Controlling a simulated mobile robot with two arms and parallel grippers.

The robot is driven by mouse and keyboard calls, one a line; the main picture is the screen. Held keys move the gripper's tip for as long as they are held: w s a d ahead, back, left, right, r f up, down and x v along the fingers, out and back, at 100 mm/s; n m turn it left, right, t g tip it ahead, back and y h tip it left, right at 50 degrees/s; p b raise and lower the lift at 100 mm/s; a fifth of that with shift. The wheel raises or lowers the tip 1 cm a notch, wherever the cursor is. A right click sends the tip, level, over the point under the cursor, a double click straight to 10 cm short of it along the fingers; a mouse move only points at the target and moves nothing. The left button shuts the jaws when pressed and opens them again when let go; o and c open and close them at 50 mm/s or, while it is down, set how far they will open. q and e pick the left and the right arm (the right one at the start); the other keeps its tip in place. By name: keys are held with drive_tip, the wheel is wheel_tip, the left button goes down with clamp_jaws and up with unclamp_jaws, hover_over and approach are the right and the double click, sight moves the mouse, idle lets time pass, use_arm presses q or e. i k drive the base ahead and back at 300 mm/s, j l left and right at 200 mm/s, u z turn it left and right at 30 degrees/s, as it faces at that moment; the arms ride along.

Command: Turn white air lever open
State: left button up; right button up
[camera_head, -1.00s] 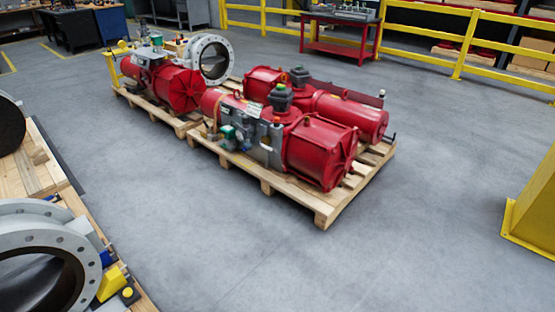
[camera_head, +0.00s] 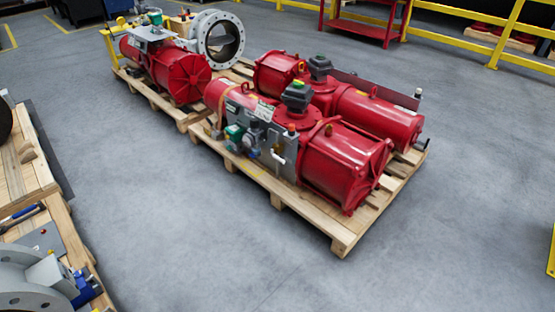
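Red valve actuators lie on a wooden pallet in the middle of the head view. The front actuator (camera_head: 345,163) has a grey control panel (camera_head: 282,157) on its near side. A small white lever (camera_head: 278,155) shows on that panel, hanging roughly downward; its exact setting is too small to tell. A green and grey fitting (camera_head: 238,138) sits to the left of the panel. Neither of my grippers is in view.
The pallet (camera_head: 342,238) stands on open grey floor (camera_head: 180,230). Another red actuator with a round flange (camera_head: 219,39) is behind on the left. Pallets with valve parts (camera_head: 30,275) line the left edge. A red table (camera_head: 365,22) and yellow railing (camera_head: 460,45) are at the back.

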sight(272, 151)
drive_tip(key=i+l, duration=0.2)
drive_tip(key=i, duration=0.35)
drive_tip(key=i+l, duration=0.2)
drive_tip(key=i, duration=0.3)
